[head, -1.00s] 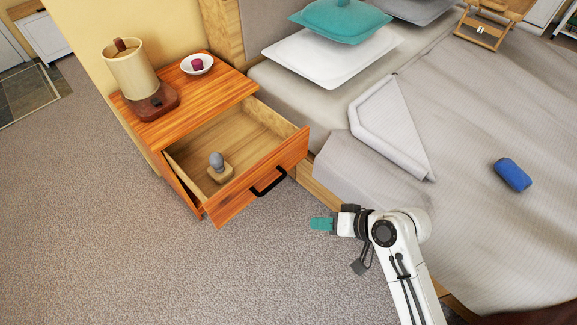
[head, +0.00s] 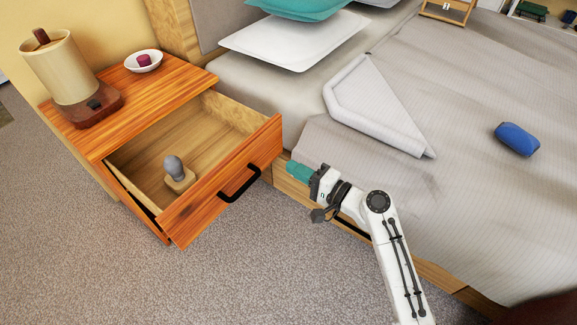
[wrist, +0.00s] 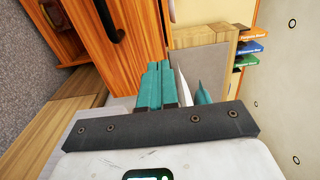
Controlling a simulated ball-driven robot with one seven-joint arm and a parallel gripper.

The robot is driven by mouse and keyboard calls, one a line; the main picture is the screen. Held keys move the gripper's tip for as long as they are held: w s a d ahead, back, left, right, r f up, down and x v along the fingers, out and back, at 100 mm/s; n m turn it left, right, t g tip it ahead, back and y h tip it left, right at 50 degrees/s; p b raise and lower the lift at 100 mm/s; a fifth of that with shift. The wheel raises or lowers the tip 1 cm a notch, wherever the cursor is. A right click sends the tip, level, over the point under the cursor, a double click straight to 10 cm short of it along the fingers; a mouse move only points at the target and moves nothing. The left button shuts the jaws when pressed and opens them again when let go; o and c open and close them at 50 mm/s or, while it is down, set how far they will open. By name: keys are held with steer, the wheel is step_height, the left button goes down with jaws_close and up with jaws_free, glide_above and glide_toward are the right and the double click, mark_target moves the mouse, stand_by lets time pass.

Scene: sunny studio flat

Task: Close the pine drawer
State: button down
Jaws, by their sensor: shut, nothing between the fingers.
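The pine drawer (head: 221,187) is pulled well out of the orange-brown nightstand (head: 140,88), its black handle (head: 240,184) on the front panel. Inside lies a small grey-topped object on a wooden base (head: 178,174). My gripper (head: 292,170), with teal fingers, is shut and empty. In the head view it is just right of the drawer front, beside the bed's edge; I cannot tell whether it touches. In the wrist view the fingers (wrist: 156,85) point toward the wooden front, and the dark handle (wrist: 108,20) shows at upper left.
A lamp (head: 62,75) and a white bowl (head: 143,62) with a dark red item stand on the nightstand. The bed (head: 440,110) fills the right side, with pillows and a blue roll (head: 517,139). Carpet (head: 230,275) in front of the drawer is clear.

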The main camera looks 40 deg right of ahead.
mark_target(250, 144)
steer(key=b+x, duration=0.2)
steer(key=x, duration=1)
steer(key=shift+a, duration=0.1)
steer(key=shift+w, duration=0.15)
